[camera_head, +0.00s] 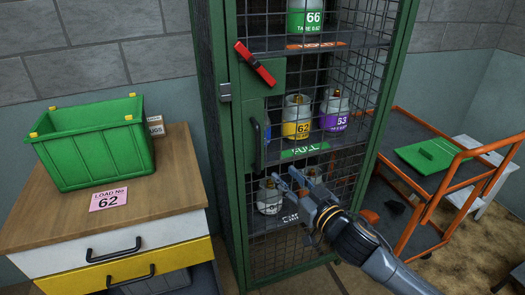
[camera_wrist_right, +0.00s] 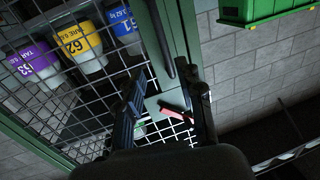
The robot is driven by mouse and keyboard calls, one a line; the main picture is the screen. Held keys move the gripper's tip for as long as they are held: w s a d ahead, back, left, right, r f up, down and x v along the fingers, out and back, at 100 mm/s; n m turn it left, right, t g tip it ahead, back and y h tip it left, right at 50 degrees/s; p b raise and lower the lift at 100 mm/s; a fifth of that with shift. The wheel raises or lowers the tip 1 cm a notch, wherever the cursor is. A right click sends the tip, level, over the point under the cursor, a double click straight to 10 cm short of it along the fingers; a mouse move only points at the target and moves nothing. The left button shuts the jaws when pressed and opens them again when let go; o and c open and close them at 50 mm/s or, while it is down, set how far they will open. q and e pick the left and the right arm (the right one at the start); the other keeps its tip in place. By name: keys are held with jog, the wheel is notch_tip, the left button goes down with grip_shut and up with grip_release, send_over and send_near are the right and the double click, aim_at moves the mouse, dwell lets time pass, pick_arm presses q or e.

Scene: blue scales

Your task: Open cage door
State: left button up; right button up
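The green-framed mesh cage (camera_head: 240,230) stands upright in the middle of the head view, and its door looks closed. A dark vertical handle (camera_head: 257,145) is on the door's green plate; a dark bar that looks like this handle (camera_wrist_right: 161,38) shows in the right wrist view. My right gripper (camera_head: 283,177) is in front of the mesh, below and right of the handle and apart from it. In the right wrist view its two fingers (camera_wrist_right: 166,100) are spread with nothing gripped. A red bar (camera_head: 255,63) sits slanted on the door above the handle. My left gripper is not in view.
Gas bottles, including a yellow-banded one (camera_head: 297,118) and a purple-banded one (camera_head: 335,112), stand on shelves behind the mesh. A wooden-topped cabinet (camera_head: 160,200) with a green crate (camera_head: 95,150) is at left. An orange-railed cart (camera_head: 430,190) is at right.

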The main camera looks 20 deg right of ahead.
aim_at(259, 151)
jog(key=x, duration=0.4)
jog(key=p+x, duration=0.1)
jog(key=x, duration=0.4)
jog(key=r+x, duration=0.1)
jog(key=x, duration=0.3)
jog(key=shift+w+a+p, duration=0.2)
jog(key=shift+a+p, duration=0.15)
jog(key=shift+p, duration=0.05)
grip_shut()
